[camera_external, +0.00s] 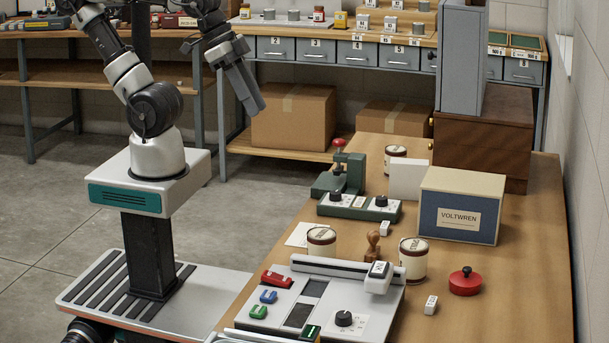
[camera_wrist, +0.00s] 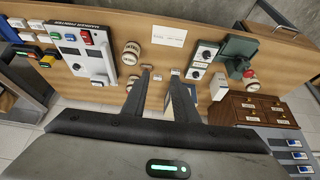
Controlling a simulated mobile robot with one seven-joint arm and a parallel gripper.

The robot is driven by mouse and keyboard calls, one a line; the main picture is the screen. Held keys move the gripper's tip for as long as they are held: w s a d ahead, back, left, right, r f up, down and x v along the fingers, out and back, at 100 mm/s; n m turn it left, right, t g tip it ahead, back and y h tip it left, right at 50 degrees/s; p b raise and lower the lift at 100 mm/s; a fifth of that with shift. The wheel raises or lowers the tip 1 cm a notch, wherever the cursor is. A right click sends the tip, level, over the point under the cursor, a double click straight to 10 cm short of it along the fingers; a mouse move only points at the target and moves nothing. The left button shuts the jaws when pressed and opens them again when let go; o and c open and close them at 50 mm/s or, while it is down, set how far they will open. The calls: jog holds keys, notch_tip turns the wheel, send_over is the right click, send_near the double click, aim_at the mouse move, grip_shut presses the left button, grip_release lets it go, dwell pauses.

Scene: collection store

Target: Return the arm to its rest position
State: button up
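My arm is raised above my base at the left of the external view. My gripper (camera_external: 256,108) hangs in the air left of the wooden table (camera_external: 540,230), pointing down. In the wrist view my gripper (camera_wrist: 160,84) shows two dark fingers spread apart, with nothing held between them. The tabletop (camera_wrist: 205,35) lies well beyond the fingertips in that view. No fingertip visibly touches anything. In the external view the fingers overlap, so their gap is not clear there.
A drawer bench (camera_external: 330,52) stands behind, with cardboard boxes (camera_external: 293,117) below. Grey floor (camera_external: 60,185) is open at left.

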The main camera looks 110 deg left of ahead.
notch_tip(320, 180, up, 17)
jog(key=p, duration=1.5)
jog(key=shift+f, duration=0.1)
notch_tip(320, 180, down, 20)
jog(key=b, duration=2)
notch_tip(320, 180, down, 8)
jog(key=b, duration=0.8)
jog(key=shift+f, duration=0.25)
notch_tip(320, 180, up, 8)
jog(key=p, duration=0.8)
jog(key=shift+r, duration=0.25)
